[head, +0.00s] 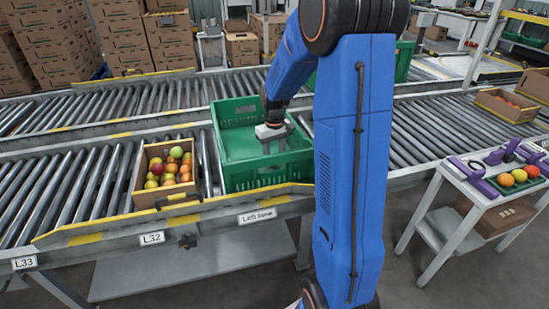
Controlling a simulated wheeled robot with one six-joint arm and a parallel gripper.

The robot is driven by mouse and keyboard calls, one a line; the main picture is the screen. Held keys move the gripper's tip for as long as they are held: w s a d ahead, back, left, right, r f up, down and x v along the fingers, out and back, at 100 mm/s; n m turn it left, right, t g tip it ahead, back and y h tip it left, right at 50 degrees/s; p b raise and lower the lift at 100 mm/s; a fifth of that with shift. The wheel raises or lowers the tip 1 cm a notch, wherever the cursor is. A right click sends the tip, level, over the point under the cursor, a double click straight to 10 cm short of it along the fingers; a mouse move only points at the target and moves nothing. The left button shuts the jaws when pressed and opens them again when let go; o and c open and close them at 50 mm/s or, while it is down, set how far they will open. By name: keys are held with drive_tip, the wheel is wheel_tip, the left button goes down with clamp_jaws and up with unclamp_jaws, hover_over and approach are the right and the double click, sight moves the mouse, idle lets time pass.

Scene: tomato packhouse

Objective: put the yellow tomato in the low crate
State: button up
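A green plastic crate (240,111) stands on the near roller conveyor and looks empty where I can see in. I cannot tell for sure that it is the low crate. My gripper (276,146) points down over its right part; its fingers are too small to read and no held tomato shows. A cardboard box (158,199) left of the crate holds several red, orange, green and yellow-green tomatoes (168,165). Which one is the yellow tomato is unclear. An orange-yellow fruit (519,175) also lies on the white table at right.
My blue arm hides the middle of the conveyor. The white table (467,187) also bears purple holders (475,178), a red (532,171) and a green fruit (505,180). Another cardboard box (503,108) stands at right. The rollers left of the tomato box are clear.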

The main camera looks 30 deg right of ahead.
drive_tip(key=shift+f, duration=0.55)
idle(0.6)
drive_tip(key=o, duration=0.8)
drive_tip(key=shift+c, duration=1.3)
drive_tip(key=shift+r, duration=3.5)
